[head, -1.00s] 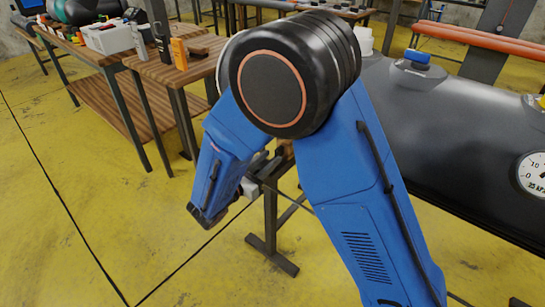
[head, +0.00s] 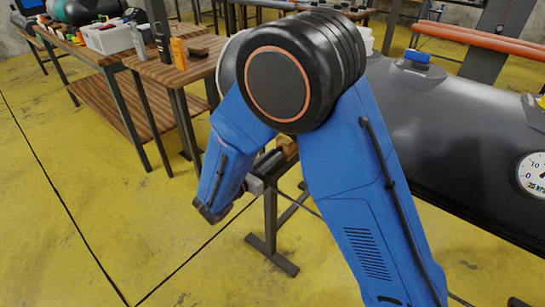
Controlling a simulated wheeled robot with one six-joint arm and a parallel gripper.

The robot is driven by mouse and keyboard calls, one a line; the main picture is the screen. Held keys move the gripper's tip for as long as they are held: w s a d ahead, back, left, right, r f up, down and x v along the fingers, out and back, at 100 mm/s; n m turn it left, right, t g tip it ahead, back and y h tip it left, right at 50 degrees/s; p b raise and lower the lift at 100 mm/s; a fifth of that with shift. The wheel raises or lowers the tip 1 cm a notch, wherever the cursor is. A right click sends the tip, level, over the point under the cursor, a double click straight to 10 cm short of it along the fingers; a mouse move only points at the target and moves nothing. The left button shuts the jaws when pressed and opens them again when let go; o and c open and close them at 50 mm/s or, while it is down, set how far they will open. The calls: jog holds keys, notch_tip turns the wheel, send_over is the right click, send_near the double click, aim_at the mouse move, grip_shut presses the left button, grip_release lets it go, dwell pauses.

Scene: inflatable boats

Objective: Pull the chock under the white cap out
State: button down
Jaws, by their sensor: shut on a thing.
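The dark grey boat tube (head: 455,120) lies on a stand at the right. The white cap (head: 365,38) shows on top of it, just right of my black elbow joint. My blue arm folds down in front, and my gripper (head: 268,160) points right, low beside the stand. A brown wooden chock (head: 287,147) shows at the gripper's end, partly hidden by my arm. The gripper is shut on the chock, but the contact itself is mostly hidden. Whether the chock still touches the tube is hidden.
A blue cap (head: 417,56) sits farther along the tube, with a pressure gauge (head: 532,174) on its side. The stand's dark leg (head: 271,220) reaches the floor below the gripper. A wooden table (head: 165,72) with tools stands at the left. The yellow floor (head: 100,220) at left is clear.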

jog(key=shift+v, duration=2.55)
jog(key=c, duration=1.8)
grip_release()
jog(key=shift+s+a, duration=0.1)
jog(key=shift+o, duration=0.2)
jog(key=v, duration=1.7)
jog(key=shift+a, duration=0.1)
